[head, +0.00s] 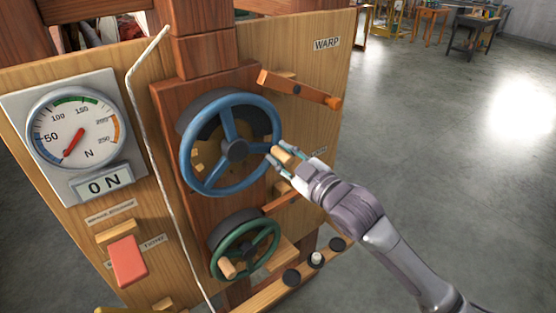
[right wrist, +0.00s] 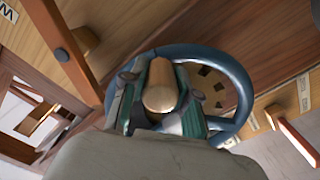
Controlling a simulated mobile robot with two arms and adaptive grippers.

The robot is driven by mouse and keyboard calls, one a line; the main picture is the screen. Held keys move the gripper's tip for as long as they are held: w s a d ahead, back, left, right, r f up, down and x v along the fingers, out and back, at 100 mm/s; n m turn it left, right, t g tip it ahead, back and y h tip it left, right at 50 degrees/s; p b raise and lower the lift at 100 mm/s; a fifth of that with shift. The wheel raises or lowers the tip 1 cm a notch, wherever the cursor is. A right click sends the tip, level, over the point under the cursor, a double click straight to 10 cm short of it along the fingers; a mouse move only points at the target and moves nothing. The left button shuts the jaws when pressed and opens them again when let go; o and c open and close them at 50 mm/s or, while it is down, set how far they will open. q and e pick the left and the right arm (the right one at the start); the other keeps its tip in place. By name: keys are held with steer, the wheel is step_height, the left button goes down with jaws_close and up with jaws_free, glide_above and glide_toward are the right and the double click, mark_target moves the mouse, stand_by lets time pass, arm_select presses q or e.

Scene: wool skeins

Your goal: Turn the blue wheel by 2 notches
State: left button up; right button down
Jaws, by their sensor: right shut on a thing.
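The blue wheel (head: 232,148) is mounted on a brown wooden block on the upright panel. It has a dark hub and three blue spokes. Its wooden handle (head: 284,156) sticks out from the right side of the rim. My right gripper (head: 282,160) is shut on this handle, with a finger on each side. In the right wrist view the handle (right wrist: 161,88) shows between the two fingers, with the blue rim (right wrist: 236,80) behind them. My left gripper is not in view.
A green wheel (head: 246,246) with its own wooden knob sits just below. A wooden crank arm (head: 300,88) juts out above right. Open floor lies to the right.

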mark_target(276, 136)
steer(key=shift+w+d+r+n+p, duration=0.15)
steer(key=shift+r+n+p, duration=0.4)
steer(key=shift+r+n, duration=0.35)
steer(key=shift+w+d+r+n+p, duration=0.15)
steer(key=shift+r+n+p, duration=0.35)
steer(key=shift+r+n, duration=0.4)
steer(key=shift+r, duration=0.1)
steer(key=c, duration=0.9)
jaws_free()
steer(key=shift+o, duration=0.2)
steer(key=shift+s+f, duration=0.1)
steer(key=shift+f, duration=0.1)
steer(key=shift+f, duration=0.1)
steer(key=shift+s+d, duration=0.25)
steer(key=shift+s, duration=0.05)
steer(key=v, duration=1.1)
